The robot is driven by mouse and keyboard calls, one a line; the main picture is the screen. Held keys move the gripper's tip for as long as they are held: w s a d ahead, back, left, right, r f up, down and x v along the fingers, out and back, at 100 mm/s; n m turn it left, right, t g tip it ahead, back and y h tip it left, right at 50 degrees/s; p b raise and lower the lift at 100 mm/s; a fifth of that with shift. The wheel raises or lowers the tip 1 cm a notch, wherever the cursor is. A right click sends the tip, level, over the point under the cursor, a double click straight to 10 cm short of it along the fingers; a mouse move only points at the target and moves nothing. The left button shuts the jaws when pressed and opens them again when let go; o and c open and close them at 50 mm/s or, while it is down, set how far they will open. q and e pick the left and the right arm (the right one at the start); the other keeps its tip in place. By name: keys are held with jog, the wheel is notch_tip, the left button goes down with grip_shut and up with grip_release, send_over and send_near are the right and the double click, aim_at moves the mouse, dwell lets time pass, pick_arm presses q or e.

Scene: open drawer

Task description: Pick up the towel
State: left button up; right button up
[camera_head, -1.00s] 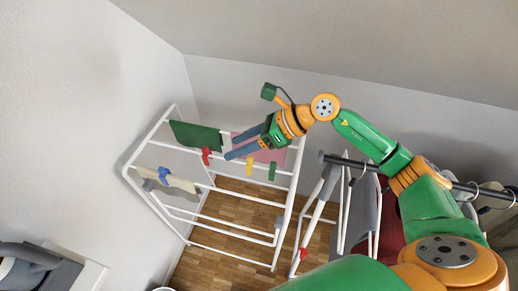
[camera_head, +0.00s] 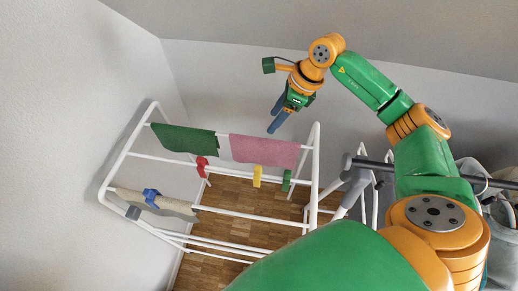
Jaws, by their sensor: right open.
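A white drying rack (camera_head: 316,165) carries several cloths that could be the towel; I cannot tell which one is meant. A dark green cloth (camera_head: 185,138) and a pink cloth (camera_head: 264,151) hang over its back rail. A beige cloth (camera_head: 168,203) hangs over a rail nearer the front left. My right gripper (camera_head: 274,127) shows its blue fingers pointing down and left, just above the pink cloth in the picture. It is open and holds nothing that I can see. Its height and distance from the cloth are hard to judge. My left gripper is not in view.
Red (camera_head: 201,166), yellow (camera_head: 257,176), green (camera_head: 286,181) and blue (camera_head: 151,196) clips sit on the rack's rails. A dark clothes rail (camera_head: 375,164) with hangers stands at the right. Walls close in behind and left.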

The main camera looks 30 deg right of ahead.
aim_at(265, 139)
jog(key=f+b, duration=0.2)
jog(key=f, duration=0.1)
jog(key=shift+s+f, duration=0.1)
jog(key=shift+s, duration=0.25)
jog(key=shift+w+f, duration=0.1)
jog(key=shift+f, duration=0.15)
jog(key=shift+w+a+f, duration=0.15)
jog(key=shift+w+f, duration=0.05)
jog(key=shift+f, duration=0.05)
jog(key=p+x, duration=0.2)
jog(key=x, duration=0.3)
jog(key=shift+s+a+f+p, duration=0.1)
jog(key=shift+a+f+p, duration=0.1)
jog(key=shift+a+p, duration=0.1)
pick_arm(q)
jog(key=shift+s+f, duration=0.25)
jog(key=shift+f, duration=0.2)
pick_arm(e)
jog(key=shift+f, duration=0.4)
grip_shut()
